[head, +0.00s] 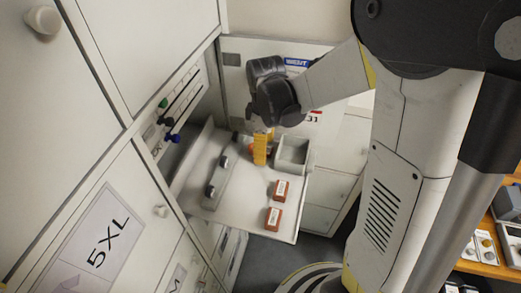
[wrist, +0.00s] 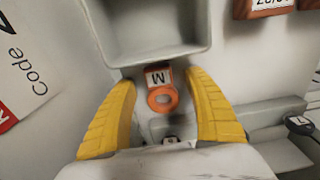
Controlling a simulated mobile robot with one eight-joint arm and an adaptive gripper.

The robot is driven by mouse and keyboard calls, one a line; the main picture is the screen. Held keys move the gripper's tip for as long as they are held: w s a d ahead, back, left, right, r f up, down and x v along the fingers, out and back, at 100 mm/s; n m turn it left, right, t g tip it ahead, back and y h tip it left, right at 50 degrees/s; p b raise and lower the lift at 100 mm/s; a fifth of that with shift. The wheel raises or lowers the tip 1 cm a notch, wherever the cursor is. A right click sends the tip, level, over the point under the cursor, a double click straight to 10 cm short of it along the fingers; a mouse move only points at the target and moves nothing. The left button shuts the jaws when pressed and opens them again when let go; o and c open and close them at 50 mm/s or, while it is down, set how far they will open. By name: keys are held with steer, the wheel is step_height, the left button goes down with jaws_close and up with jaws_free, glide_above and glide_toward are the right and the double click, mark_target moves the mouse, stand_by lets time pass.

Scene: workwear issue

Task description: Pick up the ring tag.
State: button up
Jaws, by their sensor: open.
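The ring tag (wrist: 162,99) shows in the wrist view as an orange ring with a white label marked M on its upper part. It lies just in front of the grey bin's near wall. My gripper (wrist: 160,80) is open, with one yellow finger on each side of the tag and a visible gap to each. In the head view my gripper (head: 260,150) points down over the white tray (head: 255,226), left of the grey bin. There I cannot make out the tag clearly; the fingers largely cover that spot.
The open grey bin (head: 292,153) stands close to the fingers. Two orange-red labelled blocks (head: 282,190) (head: 273,217) lie on the tray's right side. A grey rack with dark knobs (head: 218,180) runs along its left. A cabinet with a 5XL door (head: 106,240) bounds the left.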

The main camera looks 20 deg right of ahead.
steer(key=c, duration=1)
steer(key=shift+r, duration=0.1)
